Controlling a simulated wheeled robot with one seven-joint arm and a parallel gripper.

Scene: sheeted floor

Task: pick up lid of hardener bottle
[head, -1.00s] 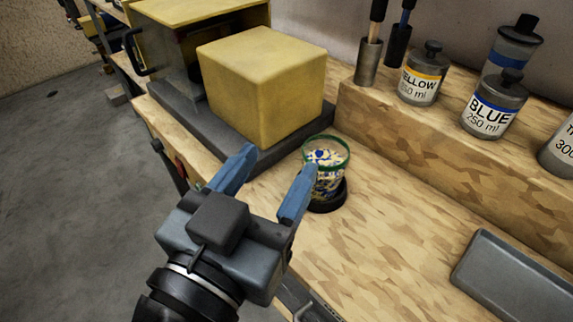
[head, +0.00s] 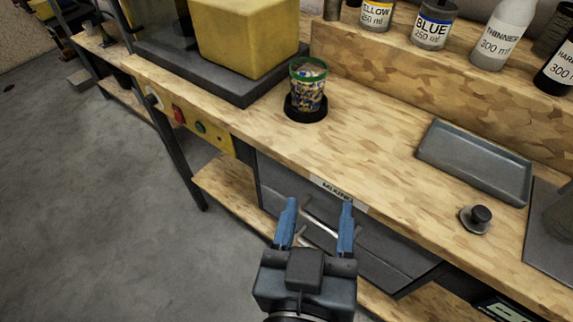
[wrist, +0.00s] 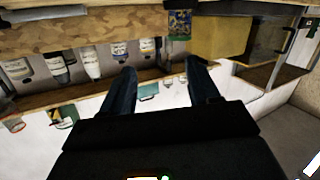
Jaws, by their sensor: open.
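A dark bottle with a label starting "HAR" (head: 558,73) stands on the raised shelf at the right edge of the head view. It is cut off by the frame, and its top is not clearly visible. A grey round lid with a black knob (head: 476,218) lies on the bench top at the right. I cannot tell which container it belongs to. My gripper (head: 318,203) is open and empty, in front of the bench near the drawer, to the left of the loose lid. Its blue fingers also show in the wrist view (wrist: 160,66).
A cup of speckled paint (head: 307,85) stands on a black base. A grey tray (head: 474,160) lies behind the loose lid. A thinner bottle (head: 500,38) and a blue bottle (head: 433,28) stand on the shelf. The drawer front (head: 345,240) is close to my gripper. The bench middle is clear.

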